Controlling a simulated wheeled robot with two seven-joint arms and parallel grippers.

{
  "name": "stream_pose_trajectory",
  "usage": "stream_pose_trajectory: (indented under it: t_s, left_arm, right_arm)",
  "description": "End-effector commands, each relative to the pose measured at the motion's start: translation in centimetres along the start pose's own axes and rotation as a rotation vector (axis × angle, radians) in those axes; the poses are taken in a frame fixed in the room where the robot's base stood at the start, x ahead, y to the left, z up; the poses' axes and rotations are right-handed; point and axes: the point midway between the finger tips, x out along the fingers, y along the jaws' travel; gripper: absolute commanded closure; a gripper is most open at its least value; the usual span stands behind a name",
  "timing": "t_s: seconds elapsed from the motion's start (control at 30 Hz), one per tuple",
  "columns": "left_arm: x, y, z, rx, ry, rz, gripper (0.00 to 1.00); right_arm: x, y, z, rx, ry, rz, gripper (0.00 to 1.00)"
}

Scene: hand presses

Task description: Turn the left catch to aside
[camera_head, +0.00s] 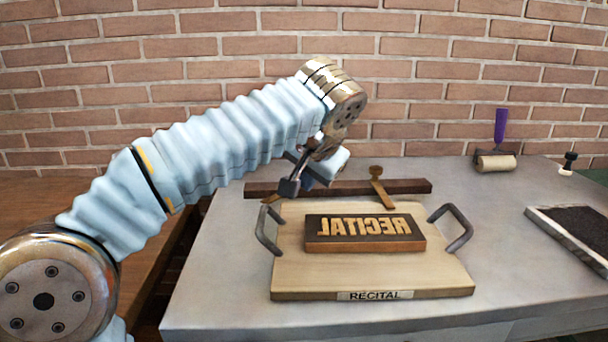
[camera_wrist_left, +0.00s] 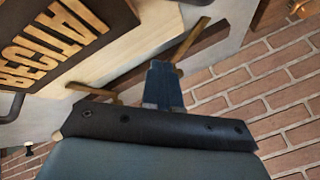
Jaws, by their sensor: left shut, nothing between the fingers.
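The left catch (camera_head: 273,198) is a brass strip on the dark bar (camera_head: 410,186) behind the wooden board (camera_head: 290,275). In the head view most of it is hidden by my left gripper (camera_head: 292,187); in the left wrist view its strip (camera_wrist_left: 191,40) shows beside my fingers (camera_wrist_left: 163,84). My left gripper is shut and empty, low over the bar at that catch; I cannot tell if it touches. The right catch (camera_head: 382,192) has a round knob and points forward towards the board; it also shows in the wrist view (camera_wrist_left: 95,92). My right gripper is out of view.
A dark block with mirrored RECITAL lettering (camera_head: 330,243) lies on the board, between two grey handles (camera_head: 268,232) (camera_head: 458,230). A purple-handled roller (camera_head: 497,160), a small black-knobbed thing (camera_head: 568,163) and a dark tray (camera_head: 570,228) stand to the right. A brick wall stands behind.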

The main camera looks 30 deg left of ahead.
Motion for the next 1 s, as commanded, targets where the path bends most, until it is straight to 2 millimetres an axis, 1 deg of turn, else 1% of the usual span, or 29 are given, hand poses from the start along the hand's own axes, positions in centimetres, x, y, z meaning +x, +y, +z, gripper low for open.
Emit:
stream_pose_trajectory:
  t_s: [0.03, 0.1, 0.33, 0.4, 0.5, 0.6, 0.73, 1.0]
  left_arm:
    - [1.2, 0.0, 0.1, -0.001, -0.005, -0.001, 1.0]
    - [2.8, 0.0, 0.1, 0.0, -0.004, -0.001, 1.0]
    - [7.5, 0.0, 0.1, 0.0, -0.004, -0.001, 1.0]
    - [7.7, -1.4, 0.0, -0.004, -0.003, -0.001, 1.0]
    - [8.4, -2.5, 0.0, -0.003, -0.003, 0.0, 1.0]
    - [8.8, -3.2, 0.0, -0.002, -0.001, 0.0, 1.0]
    - [9.0, -3.5, 0.0, -0.001, -0.001, 0.0, 1.0]
    - [9.0, -3.5, 0.0, -0.001, 0.0, 0.0, 1.0]
  right_arm:
    - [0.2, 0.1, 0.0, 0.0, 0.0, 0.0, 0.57]
    - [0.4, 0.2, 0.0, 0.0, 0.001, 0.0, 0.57]
    - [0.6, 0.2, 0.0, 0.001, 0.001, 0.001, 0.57]
    - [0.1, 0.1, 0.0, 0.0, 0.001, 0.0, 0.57]
    - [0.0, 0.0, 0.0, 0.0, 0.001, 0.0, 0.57]
    - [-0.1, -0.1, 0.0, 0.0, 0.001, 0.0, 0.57]
    - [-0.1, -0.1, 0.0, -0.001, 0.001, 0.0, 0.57]
    - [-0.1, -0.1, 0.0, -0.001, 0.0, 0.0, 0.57]
